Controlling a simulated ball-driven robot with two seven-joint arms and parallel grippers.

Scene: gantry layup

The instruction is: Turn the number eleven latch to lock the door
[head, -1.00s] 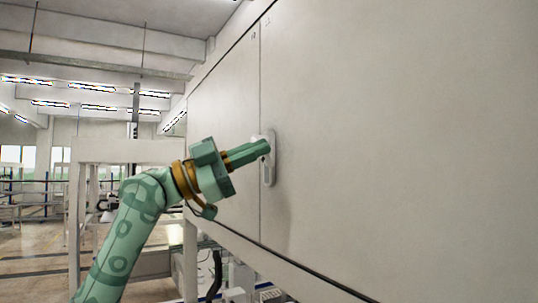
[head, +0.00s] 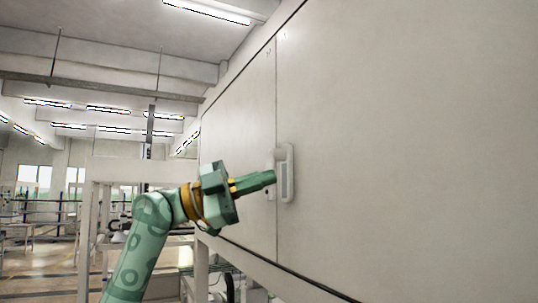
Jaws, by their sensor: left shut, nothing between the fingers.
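The latch (head: 289,173) is a pale upright handle on the white door (head: 400,150), just right of the vertical seam between two panels. A small rounded knob sits at its upper left. Faint numbers show near the top of the seam, too small to read surely. My left gripper (head: 272,178) is shut and empty. Its tip is just left of the latch and overlaps its left edge in the view; I cannot tell if it touches. My right gripper is not in view.
Another white panel (head: 240,140) lies left of the seam. A pale frame post (head: 88,235) stands behind my left arm. A ledge (head: 270,265) runs below the panels.

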